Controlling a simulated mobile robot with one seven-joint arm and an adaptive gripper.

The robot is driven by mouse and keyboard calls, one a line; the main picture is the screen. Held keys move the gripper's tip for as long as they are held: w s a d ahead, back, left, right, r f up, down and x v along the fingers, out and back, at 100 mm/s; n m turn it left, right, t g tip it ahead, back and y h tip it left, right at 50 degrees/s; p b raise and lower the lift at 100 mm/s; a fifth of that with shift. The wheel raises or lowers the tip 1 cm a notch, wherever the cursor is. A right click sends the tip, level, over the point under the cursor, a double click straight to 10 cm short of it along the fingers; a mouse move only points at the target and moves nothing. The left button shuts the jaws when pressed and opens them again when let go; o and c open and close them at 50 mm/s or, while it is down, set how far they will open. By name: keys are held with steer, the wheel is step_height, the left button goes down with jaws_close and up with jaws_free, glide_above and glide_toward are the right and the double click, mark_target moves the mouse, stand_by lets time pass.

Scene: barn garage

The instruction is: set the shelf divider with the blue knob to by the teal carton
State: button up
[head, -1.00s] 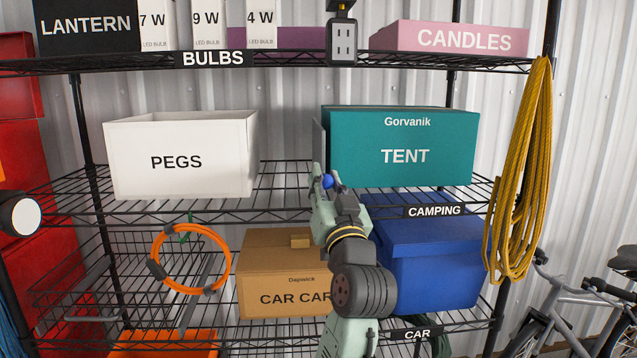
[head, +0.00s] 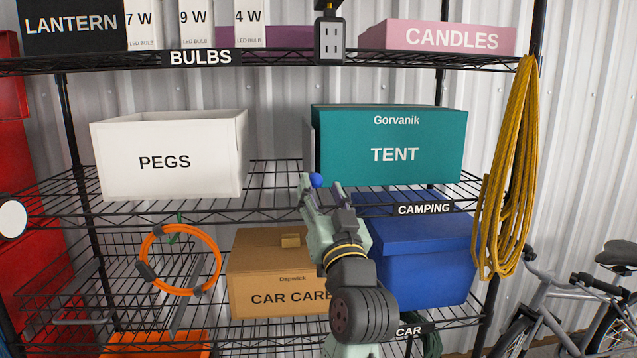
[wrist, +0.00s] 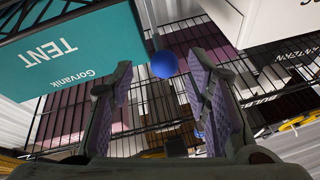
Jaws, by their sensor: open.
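The shelf divider (head: 308,135) is a thin grey upright panel just left of the teal TENT carton (head: 446,150) on the middle shelf. I cannot tell whether the two touch. Its blue knob (head: 316,180) sits at the front, near the carton's lower left corner. My gripper (head: 320,187) is open in front of and slightly below the knob. In the wrist view, the blue knob (wrist: 164,64) lies just beyond the gap between the spread fingers (wrist: 160,90), apart from both pads. The teal carton (wrist: 95,60) fills the upper left there.
A white PEGS box (head: 165,165) stands left on the same shelf, with free shelf between it and the divider. Below are a CAR CARE box (head: 262,270) and a blue bin (head: 430,265). A yellow rope (head: 508,170) hangs at right.

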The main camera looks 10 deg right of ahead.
steer(key=v, duration=0.8)
steer(key=shift+s, duration=0.15)
